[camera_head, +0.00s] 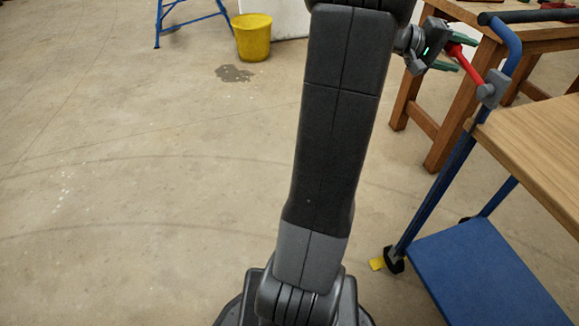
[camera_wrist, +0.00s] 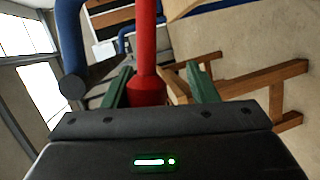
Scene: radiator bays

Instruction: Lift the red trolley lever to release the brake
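The red lever (camera_head: 468,66) juts from a grey bracket (camera_head: 493,88) on the blue post of the trolley (camera_head: 531,140). In the head view it slants up and left from the bracket to my gripper (camera_head: 460,54). In the wrist view the thick red end of the lever (camera_wrist: 147,88) lies between the two green fingers of my gripper (camera_wrist: 159,72). The fingers stand apart. The left finger is close to the lever, and a clear gap shows between the lever and the right finger. Whether the left finger touches it, I cannot tell.
The trolley has a wooden top, a blue lower shelf (camera_head: 480,275) and a black handle bar (camera_head: 525,16). A yellow tab (camera_head: 376,263) sits at its caster. A wooden workbench (camera_head: 447,125) stands behind. A yellow bucket (camera_head: 252,37) is far back. The floor at left is open.

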